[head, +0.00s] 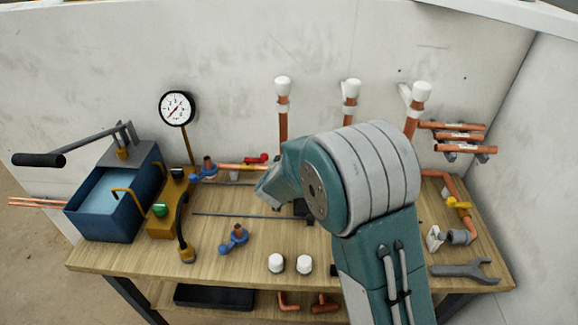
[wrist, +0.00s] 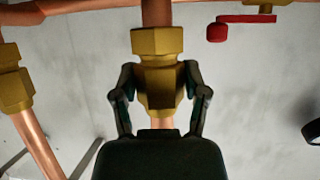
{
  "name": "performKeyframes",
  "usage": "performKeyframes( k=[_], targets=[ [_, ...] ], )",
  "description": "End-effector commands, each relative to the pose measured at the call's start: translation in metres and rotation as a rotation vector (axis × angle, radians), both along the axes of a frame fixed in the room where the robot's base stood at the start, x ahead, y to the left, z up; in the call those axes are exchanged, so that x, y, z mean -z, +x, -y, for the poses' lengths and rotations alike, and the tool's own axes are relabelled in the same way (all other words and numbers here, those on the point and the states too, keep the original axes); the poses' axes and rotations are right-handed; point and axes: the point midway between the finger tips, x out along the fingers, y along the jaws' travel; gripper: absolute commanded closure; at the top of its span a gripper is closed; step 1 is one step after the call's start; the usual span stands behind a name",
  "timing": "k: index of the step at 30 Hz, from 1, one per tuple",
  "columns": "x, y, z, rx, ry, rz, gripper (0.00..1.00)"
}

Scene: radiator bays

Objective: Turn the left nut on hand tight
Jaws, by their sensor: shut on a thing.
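In the wrist view a brass nut (wrist: 160,86) sits on a copper pipe, right against a brass fitting (wrist: 157,41) that joins a horizontal copper pipe. My gripper (wrist: 159,78) is shut on this nut, one finger on each side. A second brass nut and fitting (wrist: 14,82) show at the left edge of the wrist view, on a slanted copper pipe. I cannot tell whether the held nut is fully seated. In the head view my arm hides the gripper and both nuts.
A red valve lever (wrist: 225,27) is near the held fitting; it also shows in the head view (head: 256,158). The wooden bench (head: 130,264) holds a blue pump tank (head: 112,205), white caps (head: 277,263) and a wrench (head: 465,271). A pressure gauge (head: 176,108) stands at left.

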Motion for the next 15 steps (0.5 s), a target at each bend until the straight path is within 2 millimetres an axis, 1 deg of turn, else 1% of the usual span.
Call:
performKeyframes(
  k=[7,15],
  targets=[
    [0.0016,-0.0006,-0.0017,0.016,0.000,-0.003,0.69],
    [0.0020,-0.0008,-0.0022,0.171,0.001,-0.004,0.69]
  ],
)
